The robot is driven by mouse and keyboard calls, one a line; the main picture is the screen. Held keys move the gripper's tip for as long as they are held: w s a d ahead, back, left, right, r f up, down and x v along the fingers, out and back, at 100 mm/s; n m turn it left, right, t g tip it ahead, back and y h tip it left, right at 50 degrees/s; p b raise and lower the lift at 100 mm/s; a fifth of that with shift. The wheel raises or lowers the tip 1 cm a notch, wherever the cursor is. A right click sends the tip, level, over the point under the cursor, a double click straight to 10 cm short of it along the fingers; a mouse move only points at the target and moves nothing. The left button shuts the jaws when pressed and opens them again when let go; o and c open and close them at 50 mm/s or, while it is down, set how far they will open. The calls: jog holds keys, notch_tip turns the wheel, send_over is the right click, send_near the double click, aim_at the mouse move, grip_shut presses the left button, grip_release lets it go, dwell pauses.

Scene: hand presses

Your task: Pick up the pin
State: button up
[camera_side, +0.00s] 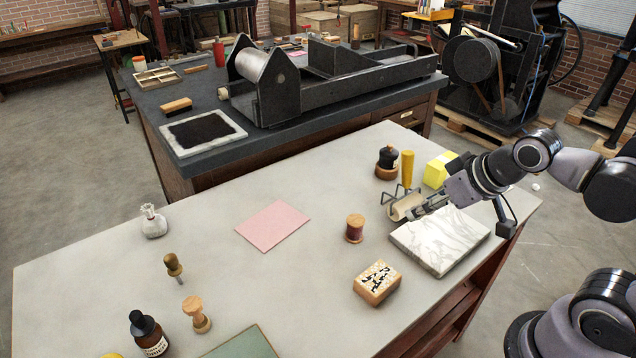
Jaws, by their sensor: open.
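A small tool with a brown knob handle and a thin metal shank (173,265) stands at the left of the pale table; it may be the pin, but I cannot tell for sure. My gripper (420,212) is far to the right of it, open, low over the left back edge of a white marble slab (445,243). Its fingertips are close beside the pale roller of a brayer (402,207) with a yellow handle; I cannot tell whether they touch. Part of the brayer is hidden behind the gripper.
A wooden block with black shapes (377,281), a reddish spool (355,228) and pink paper (272,226) lie mid-table. A light wooden knob (195,314), brown bottle (148,334) and glass bottle (153,221) stand left. A dark ink bottle (387,162) and yellow box (439,169) stand behind my gripper.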

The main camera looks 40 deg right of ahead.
jog(key=w+a+r, duration=0.5)
jog(key=w+a, duration=0.2)
jog(key=w, duration=0.3)
jog(key=n+y, duration=0.1)
jog(key=n, duration=0.1)
send_over(170, 257)
jog(key=s, duration=0.4)
notch_tip(170, 257, down, 8)
jog(key=shift+g, duration=0.4)
jog(key=x, duration=0.4)
jog(key=shift+d+f, duration=0.2)
jog(key=shift+f, duration=0.3)
jog(key=shift+s+f+x, duration=0.1)
jog(key=shift+s+x, duration=0.05)
jog(key=shift+x, duration=1.2)
jog(key=shift+s+f+x, duration=0.1)
jog(key=shift+s+x, duration=0.05)
jog(key=shift+x, duration=1.15)
jog(key=shift+d, duration=0.15)
grip_shut()
